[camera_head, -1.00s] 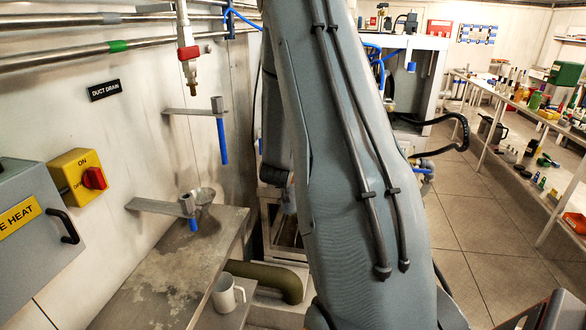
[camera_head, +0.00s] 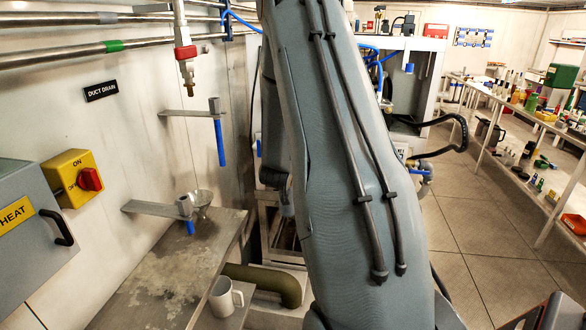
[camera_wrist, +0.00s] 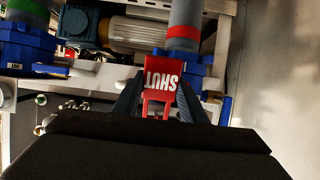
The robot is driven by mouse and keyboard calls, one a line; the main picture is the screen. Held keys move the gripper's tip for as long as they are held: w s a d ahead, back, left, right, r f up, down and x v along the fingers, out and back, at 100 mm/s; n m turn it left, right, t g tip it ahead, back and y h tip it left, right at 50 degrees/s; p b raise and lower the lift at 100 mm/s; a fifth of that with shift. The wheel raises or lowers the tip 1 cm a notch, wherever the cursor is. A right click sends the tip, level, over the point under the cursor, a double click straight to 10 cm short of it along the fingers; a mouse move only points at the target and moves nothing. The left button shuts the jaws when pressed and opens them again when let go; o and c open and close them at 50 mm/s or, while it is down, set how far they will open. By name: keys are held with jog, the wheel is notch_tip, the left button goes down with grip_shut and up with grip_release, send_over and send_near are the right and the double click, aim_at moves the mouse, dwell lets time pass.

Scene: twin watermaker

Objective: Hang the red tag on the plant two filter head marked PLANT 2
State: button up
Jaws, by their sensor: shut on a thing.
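In the wrist view my gripper (camera_wrist: 158,108) is shut on the red tag (camera_wrist: 161,80). The tag carries white lettering that reads SHUT, upside down in the picture. It sits between the two dark fingers, in front of blue fittings and a grey pipe with a red band (camera_wrist: 184,32). I cannot tell whether the tag touches anything behind it. No PLANT 2 marking can be read in either view. In the head view my arm hides my gripper and the tag.
Blue housings (camera_wrist: 25,45), a motor-like cylinder (camera_wrist: 134,34) and a white frame crowd the wrist view. In the head view a steel bench (camera_head: 165,285) with a mug (camera_head: 225,297) is at left. A loaded table (camera_head: 520,125) stands at right, with clear floor (camera_head: 470,220) before it.

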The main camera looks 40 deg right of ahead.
jog(key=o, duration=1.1)
jog(key=shift+a, duration=0.1)
jog(key=shift+b+v, duration=1.05)
jog(key=shift+v, duration=2.8)
jog(key=s+a+f+n+y, duration=0.1)
jog(key=a+n+y, duration=0.15)
jog(key=a, duration=0.55)
jog(key=s+a+f+n+g+y, duration=0.1)
jog(key=s+a+y, duration=0.15)
jog(key=a, duration=0.45)
jog(key=a+f+n+y, duration=0.1)
jog(key=a+n+y, duration=0.15)
jog(key=a, duration=0.55)
jog(key=s+a+n+g+y, duration=0.1)
jog(key=s+a+n+g, duration=0.1)
jog(key=s, duration=0.6)
jog(key=s+a+n+g+y, duration=0.1)
jog(key=s+a+n+g, duration=0.1)
jog(key=s+a+g, duration=0.2)
jog(key=s+a, duration=0.3)
jog(key=s, duration=0.2)
jog(key=shift+a+f+y, duration=0.35)
jog(key=shift+f, duration=0.05)
